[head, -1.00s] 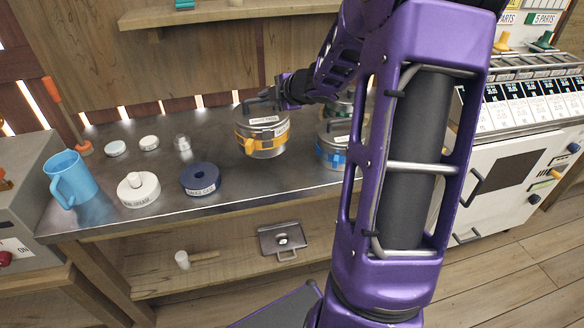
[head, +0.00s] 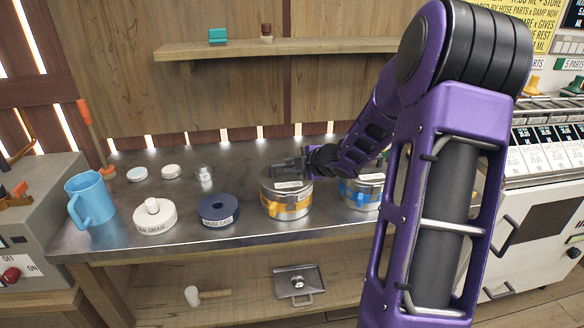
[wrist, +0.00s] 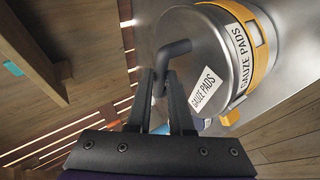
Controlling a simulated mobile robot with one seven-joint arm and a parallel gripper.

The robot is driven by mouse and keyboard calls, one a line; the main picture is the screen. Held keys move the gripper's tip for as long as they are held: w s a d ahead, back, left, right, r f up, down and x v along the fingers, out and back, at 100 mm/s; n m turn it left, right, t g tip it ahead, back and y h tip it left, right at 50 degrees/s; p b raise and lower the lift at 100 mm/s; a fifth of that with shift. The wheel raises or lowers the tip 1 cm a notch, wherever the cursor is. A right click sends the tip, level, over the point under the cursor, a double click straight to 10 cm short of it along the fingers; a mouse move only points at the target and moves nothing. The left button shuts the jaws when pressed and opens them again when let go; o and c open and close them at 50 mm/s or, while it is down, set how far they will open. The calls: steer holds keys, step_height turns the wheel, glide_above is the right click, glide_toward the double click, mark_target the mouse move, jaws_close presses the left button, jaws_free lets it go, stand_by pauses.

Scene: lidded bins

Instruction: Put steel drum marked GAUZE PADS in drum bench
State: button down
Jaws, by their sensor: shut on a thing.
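The steel drum marked GAUZE PADS (head: 287,208) is a short steel cylinder with a yellow band and clasp. It is upright over the front part of the steel-topped bench (head: 250,152); I cannot tell whether its base touches the top. In the wrist view the drum's lid (wrist: 180,25) fills the upper middle, with GAUZE PADS labels on lid and band. My gripper (wrist: 160,80) is shut on the grey bent handle (wrist: 172,50) on the lid. In the head view my gripper (head: 290,166) is above the drum.
A blue-banded drum (head: 360,192) stands close at right, partly behind my arm. A dark blue ring (head: 218,209), a white lidded dish (head: 154,218) and a blue mug (head: 90,200) stand at left. Small jars sit behind. A lower shelf (head: 245,290) holds a mallet and a metal pan.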

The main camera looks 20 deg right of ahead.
steer(key=shift+f, duration=0.1)
steer(key=c, duration=0.8)
jaws_free()
steer(key=shift+s+r, duration=0.15)
steer(key=shift+r, duration=0.2)
steer(key=p+v, duration=0.3)
steer(key=v, duration=0.8)
steer(key=shift+s+d, duration=0.15)
steer(key=shift+s, duration=0.15)
